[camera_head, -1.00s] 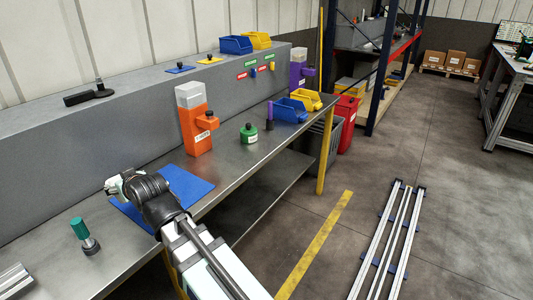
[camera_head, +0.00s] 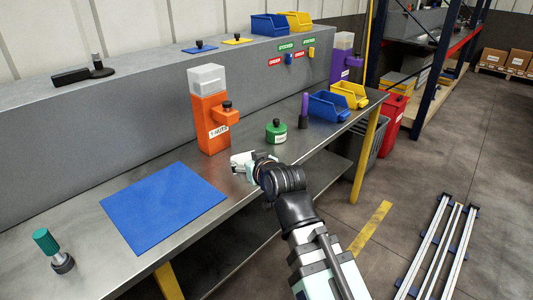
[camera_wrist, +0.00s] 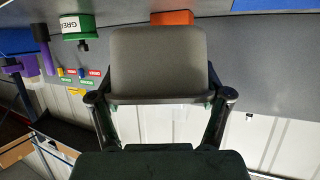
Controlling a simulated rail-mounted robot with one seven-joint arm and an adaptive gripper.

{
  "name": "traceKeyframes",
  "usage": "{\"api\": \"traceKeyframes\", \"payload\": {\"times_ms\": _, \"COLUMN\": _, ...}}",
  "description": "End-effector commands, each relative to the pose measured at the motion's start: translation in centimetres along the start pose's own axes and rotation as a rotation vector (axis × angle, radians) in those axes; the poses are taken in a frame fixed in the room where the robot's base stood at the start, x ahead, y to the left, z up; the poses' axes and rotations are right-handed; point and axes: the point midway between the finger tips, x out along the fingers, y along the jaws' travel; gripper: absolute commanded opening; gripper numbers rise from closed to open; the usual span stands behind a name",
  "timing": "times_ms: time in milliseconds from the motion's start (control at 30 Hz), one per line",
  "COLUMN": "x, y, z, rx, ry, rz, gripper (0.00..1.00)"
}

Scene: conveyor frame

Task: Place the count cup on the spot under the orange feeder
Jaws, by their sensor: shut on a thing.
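The orange feeder (camera_head: 210,125) stands upright on the steel bench, with a clear top and a black knob on its side arm. My gripper (camera_head: 242,163) is in front and to the right of its base, low over the bench's front part. In the wrist view my gripper (camera_wrist: 160,100) is shut on a grey, rounded thing, apparently the count cup (camera_wrist: 158,60), held between both fingers. Part of the orange feeder (camera_wrist: 172,17) shows behind it. The cup is hard to make out in the head view. I cannot see a marked spot under the feeder.
A green container (camera_head: 276,132) and a purple post (camera_head: 304,112) stand right of the feeder, near blue (camera_head: 329,106) and yellow bins (camera_head: 350,94). A bare blue mat (camera_head: 162,207) lies left.

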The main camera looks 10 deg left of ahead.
Motion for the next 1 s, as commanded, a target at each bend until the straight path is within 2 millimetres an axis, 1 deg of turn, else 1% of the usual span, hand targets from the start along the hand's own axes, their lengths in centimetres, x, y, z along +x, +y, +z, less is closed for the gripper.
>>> {"api": "traceKeyframes", "payload": {"times_ms": 100, "x": 0.1, "y": -0.5, "z": -0.3, "rx": -0.003, "ry": 0.000, "rz": -0.008, "gripper": 0.37}}
{"api": "traceKeyframes", "payload": {"times_ms": 367, "x": 0.8, "y": -0.5, "z": -1.3, "rx": -0.004, "ry": -0.002, "rz": -0.011, "gripper": 0.37}}
{"api": "traceKeyframes", "payload": {"times_ms": 700, "x": 1.9, "y": -0.5, "z": -1.7, "rx": -0.004, "ry": -0.003, "rz": -0.012, "gripper": 0.37}}
{"api": "traceKeyframes", "payload": {"times_ms": 1000, "x": 2.5, "y": -0.5, "z": -1.7, "rx": -0.002, "ry": -0.003, "rz": -0.008, "gripper": 0.37}}
